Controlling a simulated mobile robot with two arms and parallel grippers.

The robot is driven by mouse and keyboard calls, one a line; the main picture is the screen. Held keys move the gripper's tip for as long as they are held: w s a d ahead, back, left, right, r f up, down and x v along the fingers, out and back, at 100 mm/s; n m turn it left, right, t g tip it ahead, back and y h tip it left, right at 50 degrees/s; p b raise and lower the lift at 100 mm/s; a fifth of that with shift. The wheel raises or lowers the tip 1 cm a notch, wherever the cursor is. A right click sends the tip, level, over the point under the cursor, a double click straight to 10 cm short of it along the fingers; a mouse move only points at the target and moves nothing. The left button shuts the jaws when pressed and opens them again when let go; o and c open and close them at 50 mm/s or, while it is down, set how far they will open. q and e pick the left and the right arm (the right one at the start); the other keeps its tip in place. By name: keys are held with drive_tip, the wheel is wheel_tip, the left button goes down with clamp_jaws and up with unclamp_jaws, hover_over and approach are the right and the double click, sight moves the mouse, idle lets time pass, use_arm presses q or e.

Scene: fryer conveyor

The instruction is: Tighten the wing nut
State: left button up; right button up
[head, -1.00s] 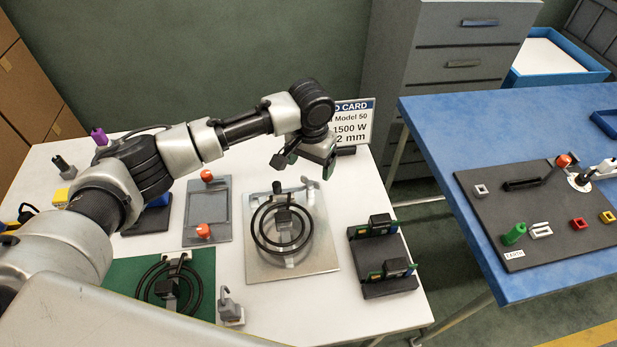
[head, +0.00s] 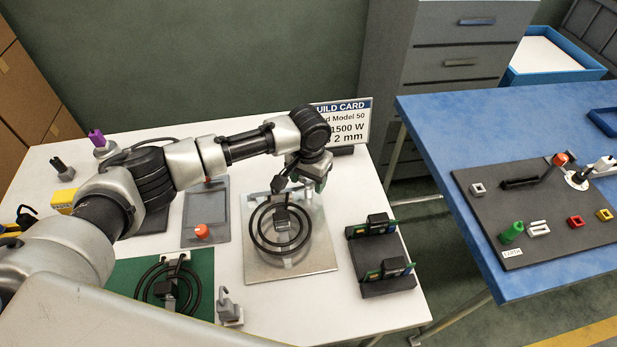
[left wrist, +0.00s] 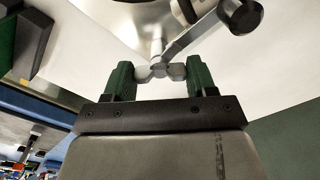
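The wing nut (left wrist: 160,71) is light grey with two wings and sits on a pale upright post, seen in the left wrist view. My left gripper (left wrist: 160,82) is open, with one green finger at each side of the nut. The wing tips lie very close to the fingers; I cannot tell whether they touch. In the head view my left gripper (head: 300,187) is over the back edge of the metal plate (head: 262,268), largely hiding the nut. A black double-ring coil (head: 256,234) lies on this plate. My right gripper is not in view.
A grey lever with a black knob (left wrist: 241,15) runs close beside the nut. A dark rack with boards (head: 385,288) stands right of the plate, a grey tray with an orange knob (head: 201,231) left. The build card (head: 350,124) stands behind. The white table's front right is clear.

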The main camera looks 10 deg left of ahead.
use_arm(q)
drive_tip(key=shift+c, duration=0.5)
drive_tip(key=shift+r+m+p, duration=0.15)
drive_tip(key=shift+m+p, duration=0.75)
drive_tip(key=shift+p, duration=0.1)
drive_tip(key=shift+m, duration=0.6)
drive_tip(key=o, duration=0.9)
